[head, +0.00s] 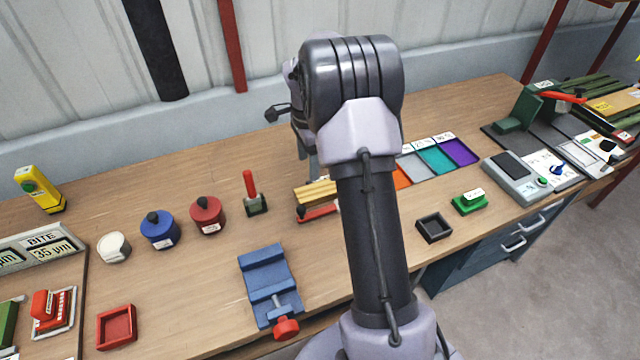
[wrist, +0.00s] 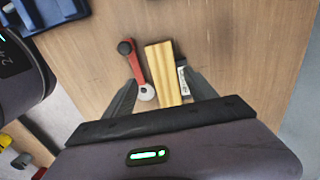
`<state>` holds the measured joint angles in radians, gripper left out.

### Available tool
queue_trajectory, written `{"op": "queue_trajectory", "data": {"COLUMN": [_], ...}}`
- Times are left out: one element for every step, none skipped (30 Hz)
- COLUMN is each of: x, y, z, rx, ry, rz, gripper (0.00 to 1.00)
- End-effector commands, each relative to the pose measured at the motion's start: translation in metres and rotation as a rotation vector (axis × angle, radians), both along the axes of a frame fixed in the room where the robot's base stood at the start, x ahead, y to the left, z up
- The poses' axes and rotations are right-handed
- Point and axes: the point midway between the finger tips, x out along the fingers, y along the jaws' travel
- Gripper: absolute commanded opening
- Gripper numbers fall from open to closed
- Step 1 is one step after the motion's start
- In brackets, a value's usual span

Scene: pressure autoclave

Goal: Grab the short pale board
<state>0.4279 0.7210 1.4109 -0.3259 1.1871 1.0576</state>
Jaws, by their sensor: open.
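The short pale board (wrist: 163,72) is a yellowish, grooved wooden piece. In the wrist view it lies lengthwise between the spread fingers of my gripper (wrist: 160,93), with a gap on both sides. In the head view the board (head: 315,192) shows left of my arm, its right end hidden behind the arm. My gripper is open and empty above the table; in the head view my arm mostly hides it. I cannot tell how high the fingers are above the board.
A red lever with a black knob (wrist: 133,62) lies close left of the board, near the left finger. A labelled dark piece (wrist: 183,80) sits at its right. A blue vise (head: 268,284), red-handled tool (head: 252,194) and red pot (head: 207,215) stand nearby. Bare wood lies around them.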

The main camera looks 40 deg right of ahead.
Motion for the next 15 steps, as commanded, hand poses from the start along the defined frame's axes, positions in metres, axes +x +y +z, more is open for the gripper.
{"op": "queue_trajectory", "data": {"x": [0.000, 0.000, 0.000, 0.000, 0.000, 0.000, 0.000, 0.000, 0.000, 0.000, 0.001, 0.001, 0.001, 0.001, 0.002], "y": [0.001, 0.000, 0.001, 0.001, 0.001, 0.001, 0.001, 0.001, 0.001, 0.001, 0.001, 0.001, 0.001, 0.002, 0.002], "z": [-0.022, -0.031, -0.042, -0.049, -0.055, -0.062, -0.066, -0.070, -0.072, -0.074, -0.076, -0.080, -0.084, -0.090, -0.098], "rx": [0.001, 0.000, 0.001, 0.001, 0.001, 0.000, 0.000, 0.000, 0.000, 0.000, 0.000, 0.000, 0.000, 0.000, 0.000], "ry": [0.003, 0.002, 0.003, 0.002, 0.002, 0.001, 0.001, 0.000, -0.001, -0.001, -0.001, -0.001, -0.001, 0.000, 0.000], "rz": [0.001, 0.001, 0.001, 0.002, 0.002, 0.003, 0.003, 0.003, 0.003, 0.004, 0.003, 0.003, 0.003, 0.003, 0.003], "gripper": [0.65, 0.65, 0.65, 0.65, 0.65, 0.65, 0.65, 0.65, 0.65, 0.65, 0.65, 0.65, 0.65, 0.65, 0.65]}}
